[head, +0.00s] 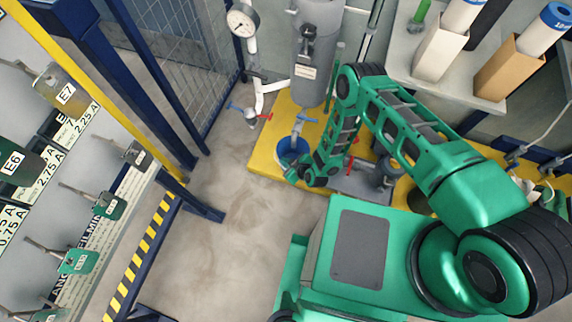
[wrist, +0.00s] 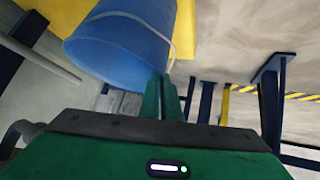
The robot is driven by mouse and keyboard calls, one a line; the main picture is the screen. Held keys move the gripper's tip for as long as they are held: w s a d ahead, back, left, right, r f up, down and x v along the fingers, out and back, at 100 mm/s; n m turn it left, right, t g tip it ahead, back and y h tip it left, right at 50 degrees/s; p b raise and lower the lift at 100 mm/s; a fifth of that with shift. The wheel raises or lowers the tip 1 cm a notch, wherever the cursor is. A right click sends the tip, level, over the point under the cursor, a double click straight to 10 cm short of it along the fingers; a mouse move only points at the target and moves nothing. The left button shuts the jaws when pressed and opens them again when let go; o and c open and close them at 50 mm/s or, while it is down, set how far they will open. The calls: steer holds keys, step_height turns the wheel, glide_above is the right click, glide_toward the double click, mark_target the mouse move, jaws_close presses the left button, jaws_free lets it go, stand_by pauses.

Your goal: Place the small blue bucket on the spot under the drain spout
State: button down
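The small blue bucket (head: 284,158) is at the yellow platform's left part, just below a drain spout (head: 297,130) with a blue valve handle. In the head view the spout overlaps the bucket's opening. I cannot tell whether the bucket rests on the platform or hangs just above it. The bucket (wrist: 120,45) fills the upper left of the wrist view, tilted in the picture, with a pale wire handle. My gripper (head: 291,174) is at the bucket's near side. In the wrist view its fingers (wrist: 164,85) are close together at the rim, apparently pinching the bucket wall.
A grey tank (head: 317,60) stands behind the bucket. A white pipe with red and blue handles (head: 250,113) is left of it. The yellow platform (head: 263,158) carries more pipework to the right. A hanging-tag rack (head: 75,205) stands left. The concrete floor (head: 235,215) between is clear.

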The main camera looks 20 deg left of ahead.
steer(key=shift+f, duration=1.5)
steer(key=c, duration=2)
jaws_free()
steer(key=v, duration=1.2)
steer(key=shift+d, duration=0.1)
